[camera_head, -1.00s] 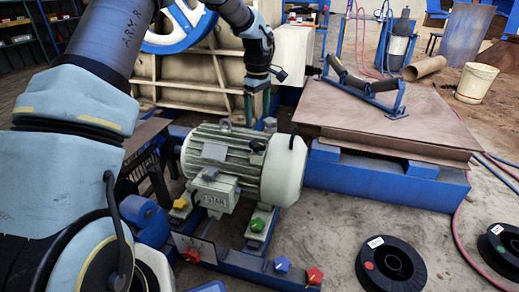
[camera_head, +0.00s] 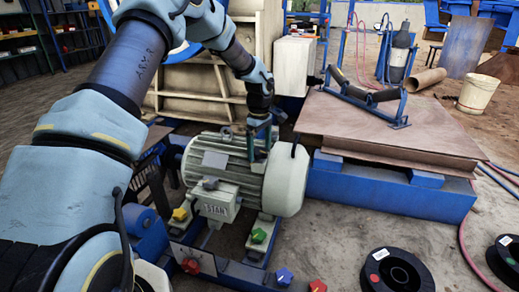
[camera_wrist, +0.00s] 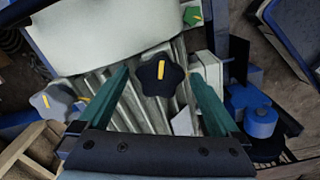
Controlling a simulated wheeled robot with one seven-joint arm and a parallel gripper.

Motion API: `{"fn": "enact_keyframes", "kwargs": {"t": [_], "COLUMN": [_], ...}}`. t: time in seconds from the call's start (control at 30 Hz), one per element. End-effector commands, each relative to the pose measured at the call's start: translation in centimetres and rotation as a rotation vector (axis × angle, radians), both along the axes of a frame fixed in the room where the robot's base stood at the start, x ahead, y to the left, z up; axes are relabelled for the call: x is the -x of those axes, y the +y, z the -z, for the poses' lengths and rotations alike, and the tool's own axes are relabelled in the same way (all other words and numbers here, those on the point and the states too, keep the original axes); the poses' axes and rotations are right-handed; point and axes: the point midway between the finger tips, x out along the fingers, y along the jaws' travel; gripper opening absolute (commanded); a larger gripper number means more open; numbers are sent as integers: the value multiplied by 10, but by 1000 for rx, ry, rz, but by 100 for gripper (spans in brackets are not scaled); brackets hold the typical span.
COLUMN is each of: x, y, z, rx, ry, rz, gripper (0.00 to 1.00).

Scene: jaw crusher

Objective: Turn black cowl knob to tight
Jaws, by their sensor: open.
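The black cowl knob (camera_wrist: 158,76) is star-shaped with a yellow pointer stripe, which runs nearly up and down in the wrist view. It sits above the ribbed grey motor (camera_head: 228,158), near the pale end cover. My gripper (camera_wrist: 161,80) is open, with one green finger on each side of the knob and visible gaps between. Whether the fingertips reach down to the knob's height is hard to tell. In the head view my gripper (camera_head: 260,143) points down over the motor top, and its fingers mostly hide the knob.
A grey knob (camera_wrist: 54,100) lies left in the wrist view. Around the motor base are a yellow knob (camera_head: 180,214), green knob (camera_head: 258,235), blue knob (camera_head: 284,276) and red knob (camera_head: 191,265). A brown-topped blue platform (camera_head: 390,195) stands right. Black spools lie on the floor.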

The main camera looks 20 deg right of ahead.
Motion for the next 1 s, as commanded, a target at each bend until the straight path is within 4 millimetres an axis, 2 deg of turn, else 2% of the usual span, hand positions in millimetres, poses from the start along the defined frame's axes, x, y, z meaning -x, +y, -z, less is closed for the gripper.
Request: {"fn": "enact_keyframes", "kwargs": {"t": [0.07, 0.8, 1.0], "x": [0, 0, 0], "y": [0, 0, 0], "z": [0, 0, -1], "rx": [0, -1, -1], "ry": [0, 0, 0], "rz": [0, 0, 9], "gripper": [98, 15, 13]}}
